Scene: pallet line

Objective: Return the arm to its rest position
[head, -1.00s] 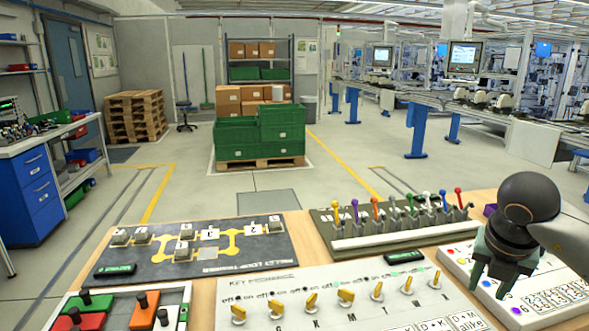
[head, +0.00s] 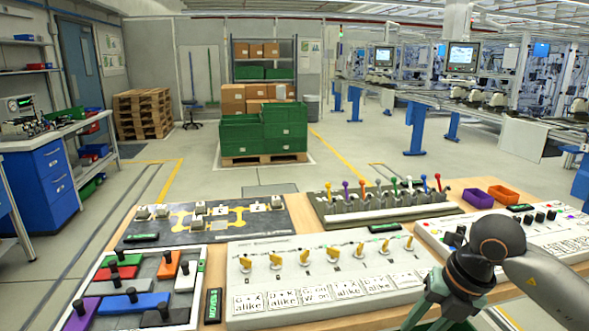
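My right arm comes in from the right edge. Its dark wrist and grey-green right gripper (head: 432,318) are at the bottom right, in front of the white key board (head: 330,245) and over the table's front edge. The fingers stand apart with nothing seen between them, so the gripper looks open. Their tips are cut off by the picture's lower edge. My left gripper is not in view.
On the wooden table (head: 310,231) stand a dark loop-track board (head: 180,238), a rack of coloured levers (head: 350,214), a tray of coloured blocks (head: 110,325) and a white button panel (head: 435,229). Purple (head: 477,199) and orange (head: 503,196) bins sit at the back right.

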